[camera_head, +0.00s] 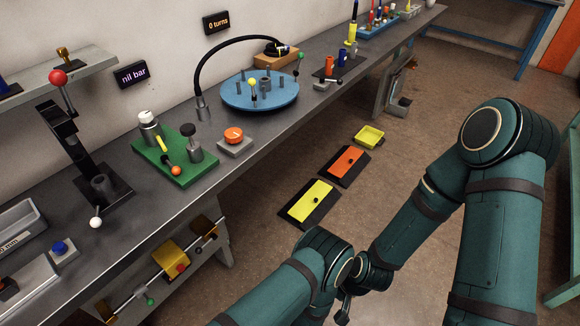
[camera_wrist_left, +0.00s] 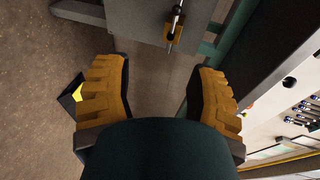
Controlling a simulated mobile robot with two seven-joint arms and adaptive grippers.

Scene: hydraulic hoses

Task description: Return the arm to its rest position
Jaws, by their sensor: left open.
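My left gripper (camera_wrist_left: 160,70) shows in the left wrist view with its two yellow-orange fingers wide apart. Nothing is between them; bare floor lies behind the gap. Part of a grey panel with a small yellow-and-black fitting (camera_wrist_left: 174,30) is beyond the fingertips. In the head view, teal links of my arms fill the right and bottom centre, in front of the bench and over the floor. I cannot make out either gripper's fingers there. My right gripper does not show in either view.
A long grey bench (camera_head: 110,235) runs along the wall. It bears a blue turntable (camera_head: 230,98) with a black hose, a green board (camera_head: 150,165) and an orange button (camera_head: 234,135). Yellow (camera_head: 300,203) and orange (camera_head: 340,163) pedals and a yellow tray (camera_head: 368,138) are on the floor.

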